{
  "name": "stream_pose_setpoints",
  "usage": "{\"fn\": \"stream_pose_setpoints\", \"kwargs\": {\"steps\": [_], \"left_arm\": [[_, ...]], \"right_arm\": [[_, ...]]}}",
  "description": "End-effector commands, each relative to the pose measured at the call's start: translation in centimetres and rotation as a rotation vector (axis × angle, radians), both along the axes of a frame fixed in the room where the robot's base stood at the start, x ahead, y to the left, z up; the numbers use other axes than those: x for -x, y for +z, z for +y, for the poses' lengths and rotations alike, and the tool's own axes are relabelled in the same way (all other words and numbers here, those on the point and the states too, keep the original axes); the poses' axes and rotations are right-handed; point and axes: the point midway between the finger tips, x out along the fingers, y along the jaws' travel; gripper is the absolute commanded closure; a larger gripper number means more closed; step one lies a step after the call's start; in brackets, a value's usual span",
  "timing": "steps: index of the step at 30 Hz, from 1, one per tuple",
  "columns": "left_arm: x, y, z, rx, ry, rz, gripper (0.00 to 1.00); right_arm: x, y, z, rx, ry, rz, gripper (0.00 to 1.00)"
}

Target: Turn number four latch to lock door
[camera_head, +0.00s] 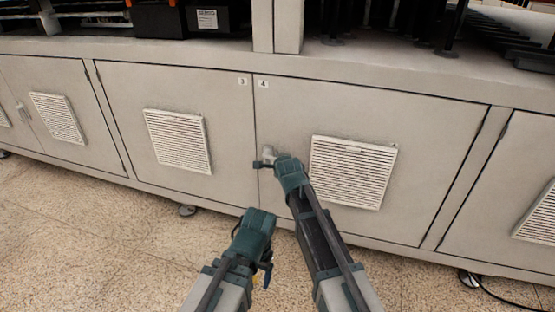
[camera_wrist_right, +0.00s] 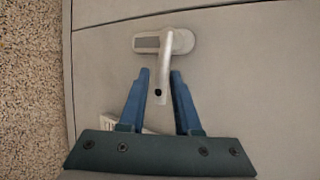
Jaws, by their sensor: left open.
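The number four door (camera_head: 430,135) is a grey cabinet panel, flush with its frame, with a "4" label at its upper left corner. Its pale latch (camera_head: 268,154) is at the door's left edge, partly covered by my right gripper (camera_head: 264,164). In the right wrist view the latch (camera_wrist_right: 164,60) has an oblong base, and its lever points toward my gripper. My right gripper (camera_wrist_right: 160,76) is open, with blue fingers either side of the lever's free end and visible gaps. My left gripper (camera_head: 254,238) is open and empty, lower and left, away from the doors; its fingertips are hard to see.
The number three door (camera_head: 120,115) adjoins on the left, with a vent grille (camera_head: 178,140). Door four has its own grille (camera_head: 350,172) right of the latch. A worktop ledge (camera_head: 400,75) runs above. The speckled floor (camera_head: 90,230) is clear at left; a cable lies at lower right.

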Motion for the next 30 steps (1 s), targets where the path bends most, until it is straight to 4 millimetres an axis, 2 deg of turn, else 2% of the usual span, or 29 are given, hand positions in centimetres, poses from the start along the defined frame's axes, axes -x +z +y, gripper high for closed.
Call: {"fn": "stream_pose_setpoints", "kwargs": {"steps": [1,9,15,19,30], "left_arm": [[0.0,0.9,0.0,0.000,-0.001,0.000,0.21],[0.0,4.0,0.0,-0.002,-0.001,0.000,0.21],[0.0,5.7,0.1,-0.005,0.003,0.001,0.21],[0.0,6.0,0.1,-0.006,0.004,0.001,0.21],[0.0,5.9,0.1,-0.006,0.004,0.001,0.21]], "right_arm": [[1.1,0.9,-0.2,0.000,0.000,0.000,0.68],[6.1,4.0,-1.0,0.000,0.000,0.000,0.68],[9.1,5.7,-1.4,0.000,0.000,0.000,0.68],[9.8,6.0,-1.5,0.001,-0.001,0.000,0.68],[9.7,5.8,-1.4,0.001,-0.001,0.000,0.68]]}}
